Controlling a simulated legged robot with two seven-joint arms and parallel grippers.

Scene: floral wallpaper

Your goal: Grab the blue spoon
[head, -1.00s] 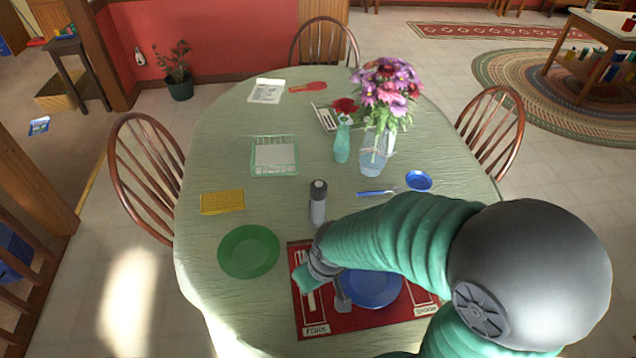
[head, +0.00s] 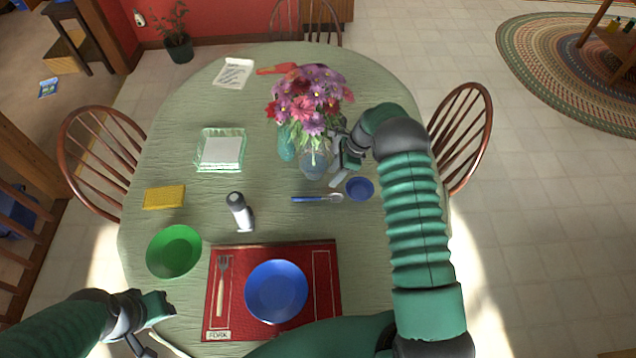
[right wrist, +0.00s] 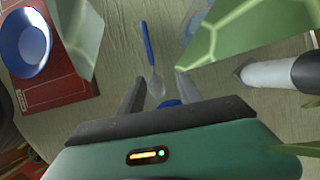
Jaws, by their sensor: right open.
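The blue spoon (head: 313,198) lies flat on the green-covered table (head: 390,270), its blue handle to the left and its metal bowl to the right. My right gripper (head: 343,165) is open and empty, above the table near the spoon's bowl end and beside the vase. In the right wrist view, the spoon (right wrist: 148,45) shows beyond the open fingers (right wrist: 160,80), its bowl appearing between their tips. The spoon is apart from the fingers as far as I can see. My left gripper (head: 143,325) is low at the left, near the table's front edge; its jaw state is unclear.
A flower vase (head: 314,163) stands close left of my right gripper. A small blue bowl (head: 360,188) sits right of the spoon.

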